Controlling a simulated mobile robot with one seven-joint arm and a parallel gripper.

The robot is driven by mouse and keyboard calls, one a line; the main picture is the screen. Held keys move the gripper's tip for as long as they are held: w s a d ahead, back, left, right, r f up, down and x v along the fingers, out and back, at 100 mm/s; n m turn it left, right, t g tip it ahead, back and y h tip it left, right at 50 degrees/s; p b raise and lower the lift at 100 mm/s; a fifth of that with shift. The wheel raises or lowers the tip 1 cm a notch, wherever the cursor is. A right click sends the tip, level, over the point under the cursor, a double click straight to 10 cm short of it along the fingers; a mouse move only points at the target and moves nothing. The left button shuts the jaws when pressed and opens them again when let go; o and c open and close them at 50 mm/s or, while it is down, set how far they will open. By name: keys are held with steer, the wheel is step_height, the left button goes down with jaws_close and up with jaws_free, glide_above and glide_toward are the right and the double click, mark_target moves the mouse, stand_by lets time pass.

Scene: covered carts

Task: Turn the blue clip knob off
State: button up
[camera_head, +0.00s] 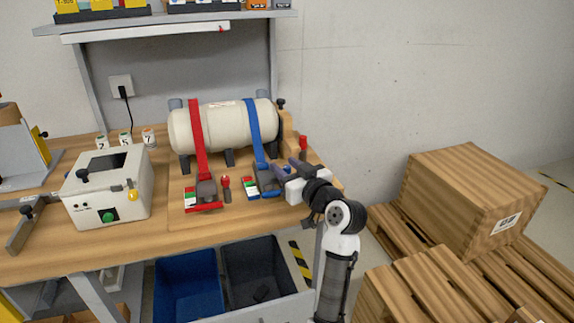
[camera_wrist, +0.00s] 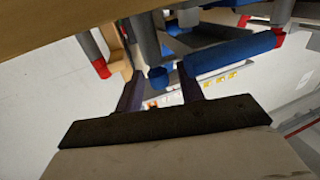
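The blue strap (camera_head: 253,130) runs over a cream tank (camera_head: 225,122) on the bench down to the blue clip (camera_head: 267,181). My gripper (camera_head: 284,168) is at the right side of this clip, low over the bench. In the wrist view the blue knob (camera_wrist: 158,79) on a grey stem shows in the gap between my two dark fingers (camera_wrist: 160,90). The fingers are apart, so my gripper is open. I cannot tell whether they touch the knob. A blue bar of the clip (camera_wrist: 238,50) shows to the right. In the head view my gripper hides the knob.
A red strap (camera_head: 198,140) with a red clip (camera_head: 204,196) and red knob (camera_head: 226,187) stands left. A grey post with a red end (camera_wrist: 98,62) is near my left finger in the wrist view.

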jaws_close()
stand_by(0.3)
steer(key=shift+m+t+h, duration=0.3)
steer(key=shift+h, duration=0.1)
steer(key=m+t+h+p, duration=0.1)
steer(key=m+h+p, duration=0.1)
steer(key=h, duration=0.1)
steer(key=m+t+h+p, duration=0.1)
steer(key=m+h, duration=0.1)
steer(key=h, duration=0.2)
steer(key=shift+a+r+m+p, duration=0.15)
steer(key=shift+a+m+p, duration=0.05)
steer(key=shift+m+p, duration=0.2)
steer(key=shift+d+m+h, duration=0.1)
steer(key=shift+m+h, duration=1.4)
steer(key=shift+h, duration=0.9)
steer(key=shift+m+h, duration=0.3)
steer(key=shift+h, duration=0.2)
